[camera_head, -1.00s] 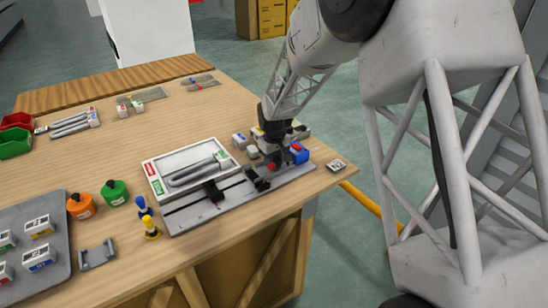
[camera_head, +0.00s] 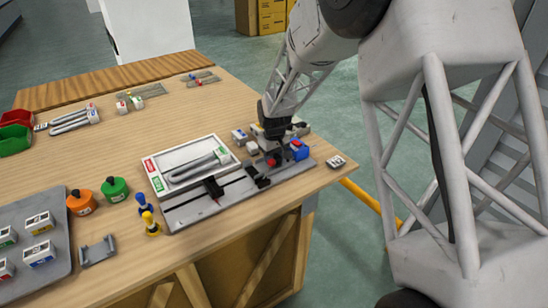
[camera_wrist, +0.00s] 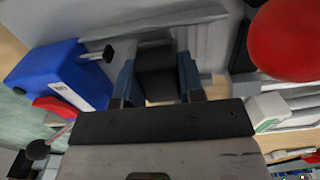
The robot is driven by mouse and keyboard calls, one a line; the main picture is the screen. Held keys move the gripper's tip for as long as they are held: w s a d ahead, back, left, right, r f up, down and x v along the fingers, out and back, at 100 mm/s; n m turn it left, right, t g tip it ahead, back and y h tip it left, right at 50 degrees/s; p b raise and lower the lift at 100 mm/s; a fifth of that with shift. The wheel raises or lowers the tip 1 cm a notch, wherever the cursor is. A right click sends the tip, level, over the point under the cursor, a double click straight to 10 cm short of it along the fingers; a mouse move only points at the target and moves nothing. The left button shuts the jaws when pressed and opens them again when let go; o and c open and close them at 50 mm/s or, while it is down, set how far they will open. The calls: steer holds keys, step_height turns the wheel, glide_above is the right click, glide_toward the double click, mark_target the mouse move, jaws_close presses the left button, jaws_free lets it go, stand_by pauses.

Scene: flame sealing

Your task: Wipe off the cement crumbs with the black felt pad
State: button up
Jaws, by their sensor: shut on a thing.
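My gripper (camera_wrist: 158,88) is shut on a black block, which looks like the black felt pad (camera_wrist: 156,62), between its two blue-grey fingers. In the head view my gripper (camera_head: 274,146) is over the right half of the grey rail fixture (camera_head: 190,212), near the table's right side. The pad cannot be made out there. In the wrist view a grey metal surface (camera_wrist: 140,32) lies beyond the pad; whether they touch cannot be told. I cannot make out any cement crumbs.
A blue box (camera_head: 300,151) stands right of my gripper; in the wrist view it is close to the left finger (camera_wrist: 55,75). A red knob (camera_wrist: 288,38) is close on the right. A white tray with grey tubes (camera_head: 158,189) lies left. Bare wood is beyond it.

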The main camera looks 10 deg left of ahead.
steer(key=shift+f, duration=0.2)
stand_by(0.3)
steer(key=o, duration=0.6)
steer(key=shift+c, duration=0.2)
steer(key=shift+r, duration=0.3)
steer(key=c, duration=0.7)
steer(key=shift+w+d, duration=0.1)
steer(key=shift+w+d, duration=0.5)
